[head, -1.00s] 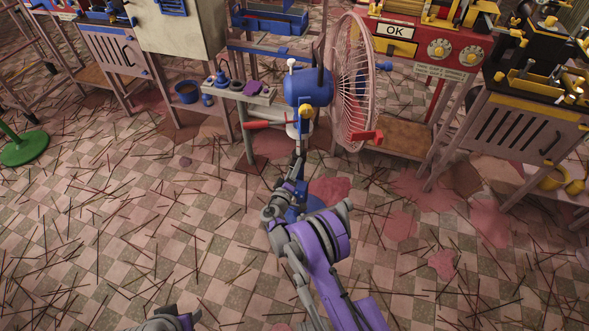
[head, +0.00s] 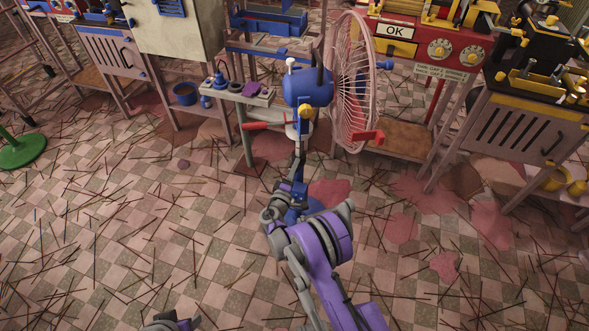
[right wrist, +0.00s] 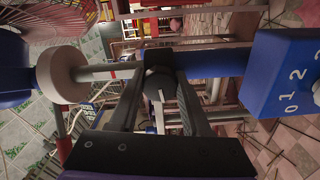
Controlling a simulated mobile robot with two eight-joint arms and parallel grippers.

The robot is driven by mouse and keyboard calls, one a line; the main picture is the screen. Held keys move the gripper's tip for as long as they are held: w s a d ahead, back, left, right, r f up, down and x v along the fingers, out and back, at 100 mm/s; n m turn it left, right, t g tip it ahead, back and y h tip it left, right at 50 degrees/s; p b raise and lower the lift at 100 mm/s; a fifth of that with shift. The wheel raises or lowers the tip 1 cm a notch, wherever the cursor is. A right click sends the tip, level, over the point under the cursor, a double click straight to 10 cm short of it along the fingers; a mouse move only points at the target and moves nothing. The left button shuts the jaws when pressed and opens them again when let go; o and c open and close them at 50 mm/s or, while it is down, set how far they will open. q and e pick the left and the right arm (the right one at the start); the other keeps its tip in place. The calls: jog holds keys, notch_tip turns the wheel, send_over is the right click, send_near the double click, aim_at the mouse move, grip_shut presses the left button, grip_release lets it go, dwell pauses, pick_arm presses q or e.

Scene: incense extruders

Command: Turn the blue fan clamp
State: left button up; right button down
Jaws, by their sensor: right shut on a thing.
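The fan (head: 313,90) stands upright in the head view, with a blue motor housing, a pale wire cage and a thin pole. My right gripper (head: 299,152) is at the fan's pole, below the motor. In the right wrist view the blue pole (right wrist: 218,64) runs sideways. The clamp (right wrist: 158,62) is a dark collar on it with a grey bolt-like part. My right gripper (right wrist: 158,90) has one finger on each side of the clamp's part and is shut on it. In the head view the arm partly hides the clamp.
A blue box with numbers (right wrist: 288,75) and a white disc (right wrist: 62,75) sit along the pole. A red machine with an OK sign (head: 425,45) stands behind the cage. A small shelf (head: 238,93) is left of the fan. Sticks litter the checkered floor.

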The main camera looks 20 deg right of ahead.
jog(key=shift+c, duration=1.8)
grip_release()
jog(key=p+v, duration=0.1)
jog(key=v, duration=1)
jog(key=shift+p, duration=0.3)
jog(key=shift+w, duration=0.15)
